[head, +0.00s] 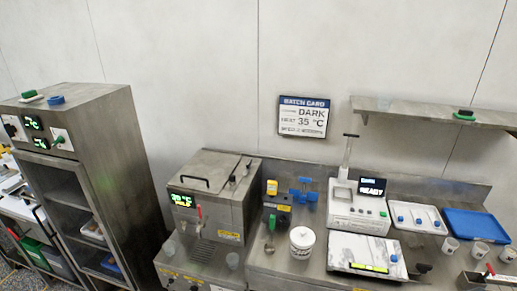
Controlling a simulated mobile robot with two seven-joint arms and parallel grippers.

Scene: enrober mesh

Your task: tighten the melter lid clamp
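The melter (225,208) is a steel box left of centre with a green and yellow display on its front. Its flat lid (212,168) looks down, with a black handle (195,181) near the front edge. Small upright metal fittings (240,172) at the lid's right side may be the clamp; they are too small to tell tight from loose. A red-handled tap (200,212) is on the melter's front. Neither of my grippers is in view.
A tall steel cabinet (110,150) stands left of the melter. Right of it, the bench holds a blue fitting (303,191), a white tub (302,242), a white machine reading READY (358,211), a white tray (418,218) and a blue tray (477,225). A wall shelf (410,112) juts above.

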